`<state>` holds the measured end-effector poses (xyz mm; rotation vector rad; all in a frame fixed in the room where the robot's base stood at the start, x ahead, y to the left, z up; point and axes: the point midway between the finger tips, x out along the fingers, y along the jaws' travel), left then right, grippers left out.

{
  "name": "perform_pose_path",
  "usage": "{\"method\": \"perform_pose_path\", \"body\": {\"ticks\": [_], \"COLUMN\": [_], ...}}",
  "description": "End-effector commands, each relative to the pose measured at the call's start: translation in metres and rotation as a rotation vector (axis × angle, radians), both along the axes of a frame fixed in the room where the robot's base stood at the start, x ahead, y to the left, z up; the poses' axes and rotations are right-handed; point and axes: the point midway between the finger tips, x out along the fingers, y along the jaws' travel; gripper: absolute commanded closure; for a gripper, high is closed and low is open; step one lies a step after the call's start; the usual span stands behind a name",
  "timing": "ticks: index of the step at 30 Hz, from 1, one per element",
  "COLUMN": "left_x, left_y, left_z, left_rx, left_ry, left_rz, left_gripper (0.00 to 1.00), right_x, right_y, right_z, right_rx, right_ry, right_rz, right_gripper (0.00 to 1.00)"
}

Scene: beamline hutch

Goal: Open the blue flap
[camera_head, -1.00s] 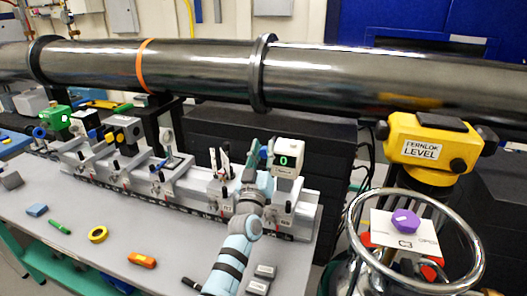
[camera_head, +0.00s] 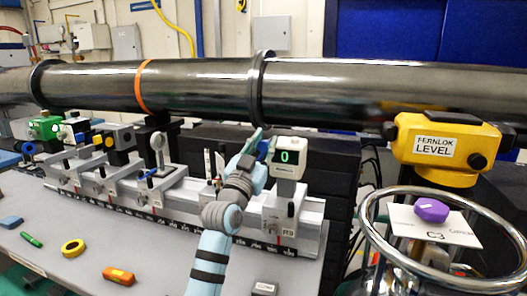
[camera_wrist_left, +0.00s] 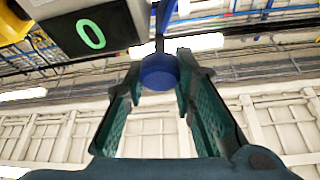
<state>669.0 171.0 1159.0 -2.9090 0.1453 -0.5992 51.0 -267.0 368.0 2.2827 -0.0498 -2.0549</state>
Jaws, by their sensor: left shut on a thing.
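The blue flap (camera_wrist_left: 158,72) shows in the left wrist view as a small, round, dark-blue piece between my green fingertips. In the head view a bit of its blue (camera_head: 263,149) shows beside the grey display device (camera_head: 287,160), whose screen reads a green 0. My left gripper (camera_head: 254,143) is at the left side of this device, fingers pointing up. It is shut on the blue piece, with the fingers held apart by its width. The same device fills the upper left of the wrist view (camera_wrist_left: 85,32). How the flap is attached is hidden.
A long dark pipe (camera_head: 200,85) runs behind and above the rail of holders (camera_head: 150,205). A yellow level (camera_head: 440,150) and a chrome ring (camera_head: 375,235) stand at the right. Loose items, including a yellow tape roll (camera_head: 73,247), lie on the bench's left front.

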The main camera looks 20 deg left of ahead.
Motion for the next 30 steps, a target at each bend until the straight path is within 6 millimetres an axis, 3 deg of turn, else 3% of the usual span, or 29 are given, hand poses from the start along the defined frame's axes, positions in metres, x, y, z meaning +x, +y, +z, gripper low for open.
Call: {"method": "perform_pose_path", "body": {"ticks": [2, 3, 7, 16, 19, 30], "left_x": [0.001, 0.001, 0.001, 0.0, -0.009, -0.094], "left_y": [0.0, 0.0, 0.0, 0.0, 0.002, 0.014], "left_z": [-0.004, -0.004, -0.003, -0.002, -0.007, -0.043], "left_rx": [0.002, 0.002, 0.0, -0.001, -0.001, 0.0], "left_ry": [0.011, 0.011, 0.009, 0.005, 0.007, 0.008], "left_rz": [-0.001, -0.001, -0.001, -0.001, 0.0, 0.0], "left_gripper": [1.0, 0.74, 0.55, 0.55, 0.55, 0.55], "right_x": [0.0, 0.0, 0.0, 0.0, 0.0, 0.0], "right_y": [0.0, -0.001, -0.002, -0.005, -0.004, -0.002], "right_z": [0.001, 0.001, 0.001, 0.001, 0.001, 0.001], "right_rx": [-0.001, -0.001, -0.002, -0.006, -0.005, -0.003], "right_ry": [0.0, 0.0, 0.0, 0.0, 0.0, 0.0], "right_rz": [0.0, 0.0, 0.001, 0.001, 0.001, 0.001], "right_gripper": [0.62, 0.62, 0.62, 0.62, 0.62, 0.62]}}
